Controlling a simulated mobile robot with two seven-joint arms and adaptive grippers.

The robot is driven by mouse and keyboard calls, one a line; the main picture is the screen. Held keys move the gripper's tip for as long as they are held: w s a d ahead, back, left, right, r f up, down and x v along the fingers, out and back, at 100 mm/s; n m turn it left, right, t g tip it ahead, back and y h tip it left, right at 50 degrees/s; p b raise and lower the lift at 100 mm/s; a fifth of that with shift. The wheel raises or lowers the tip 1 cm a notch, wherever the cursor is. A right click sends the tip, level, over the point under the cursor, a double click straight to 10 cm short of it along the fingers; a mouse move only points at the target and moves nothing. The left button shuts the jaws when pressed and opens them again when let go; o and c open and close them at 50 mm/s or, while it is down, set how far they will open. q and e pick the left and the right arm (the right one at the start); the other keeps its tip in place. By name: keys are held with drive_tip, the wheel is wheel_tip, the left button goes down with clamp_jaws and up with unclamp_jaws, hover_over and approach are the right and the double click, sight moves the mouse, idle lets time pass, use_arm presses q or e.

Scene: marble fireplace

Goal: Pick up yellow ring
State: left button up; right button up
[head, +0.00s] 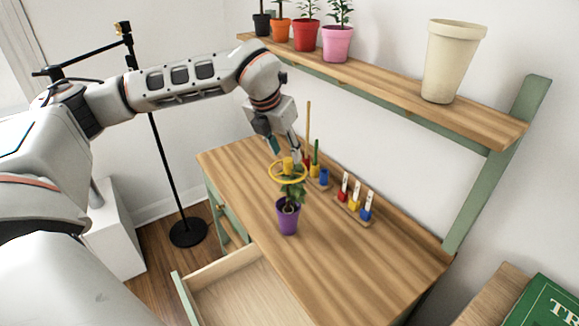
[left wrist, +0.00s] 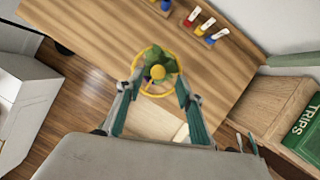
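The yellow ring (head: 287,181) is at the top of a leafy plant in a purple pot (head: 288,217) on the wooden desk. My left gripper (head: 284,150) points down just above and behind the ring. In the left wrist view its fingers (left wrist: 158,92) are spread, one on each side of the ring. Whether they touch it is unclear. My right gripper is not in view.
Small racks with coloured pegs (head: 354,208) stand along the desk's back. A tall stick (head: 308,125) rises close to the gripper. A shelf (head: 390,90) with pots is above. An open drawer (head: 235,262) juts out in front. The desk's right part is clear.

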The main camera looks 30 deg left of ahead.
sight(288, 159)
use_arm(q)
drive_tip(key=b+x, duration=0.1)
drive_tip(key=x, duration=0.3)
drive_tip(key=shift+s+a, duration=0.1)
drive_tip(key=shift+a, duration=0.05)
drive_tip(key=shift+w+f+b, duration=0.2)
drive_tip(key=shift+f+b, duration=0.1)
drive_tip(key=shift+f, duration=0.1)
drive_tip(key=shift+w+f, duration=0.1)
drive_tip(key=c, duration=0.8)
drive_tip(key=shift+c, duration=0.7)
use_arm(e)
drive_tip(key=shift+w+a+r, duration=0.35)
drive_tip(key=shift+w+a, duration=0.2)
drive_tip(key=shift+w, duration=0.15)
